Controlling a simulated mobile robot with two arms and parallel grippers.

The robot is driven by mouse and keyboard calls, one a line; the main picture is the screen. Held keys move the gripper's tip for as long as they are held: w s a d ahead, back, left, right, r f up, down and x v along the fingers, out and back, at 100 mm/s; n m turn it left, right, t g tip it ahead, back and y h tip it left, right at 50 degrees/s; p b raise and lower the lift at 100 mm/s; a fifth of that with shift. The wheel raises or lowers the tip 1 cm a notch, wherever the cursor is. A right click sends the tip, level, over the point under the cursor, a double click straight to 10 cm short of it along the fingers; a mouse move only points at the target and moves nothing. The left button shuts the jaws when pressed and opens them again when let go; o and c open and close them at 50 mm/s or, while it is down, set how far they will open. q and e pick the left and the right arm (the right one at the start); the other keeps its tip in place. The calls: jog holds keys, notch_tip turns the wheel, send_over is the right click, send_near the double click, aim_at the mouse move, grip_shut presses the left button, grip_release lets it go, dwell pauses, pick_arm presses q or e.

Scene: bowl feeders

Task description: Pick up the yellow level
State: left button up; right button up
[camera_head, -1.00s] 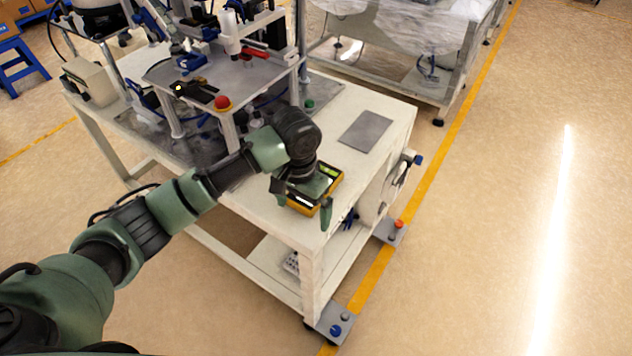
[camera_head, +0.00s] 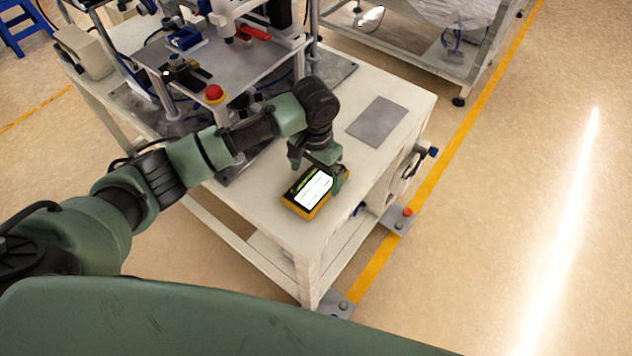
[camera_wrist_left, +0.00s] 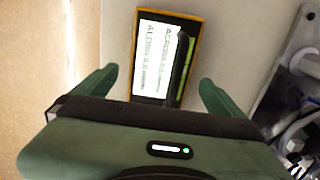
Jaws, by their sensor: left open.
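The yellow level (camera_head: 307,199) is a yellow-edged box with a black top and a bright white label. It lies flat near the front corner of the white table. My left gripper (camera_head: 317,172) is open above the level's far part. In the left wrist view the level (camera_wrist_left: 150,70) lies ahead, between the lines of the two spread fingers of my left gripper (camera_wrist_left: 160,95), with a gap on each side. A dark bar runs along the level's top there. My right gripper does not show.
The white table (camera_head: 262,205) has a flat grey plate (camera_head: 377,121) to the right of the level. A raised metal fixture with a red button (camera_head: 214,93) stands behind left. The front table edge is close to the level. A yellow floor line (camera_head: 440,175) runs at right.

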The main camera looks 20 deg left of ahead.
aim_at(316, 182)
pick_arm(q)
notch_tip(316, 182, down, 4)
jog(key=shift+w+r, duration=0.1)
jog(key=shift+w, duration=0.05)
jog(key=c, duration=1.9)
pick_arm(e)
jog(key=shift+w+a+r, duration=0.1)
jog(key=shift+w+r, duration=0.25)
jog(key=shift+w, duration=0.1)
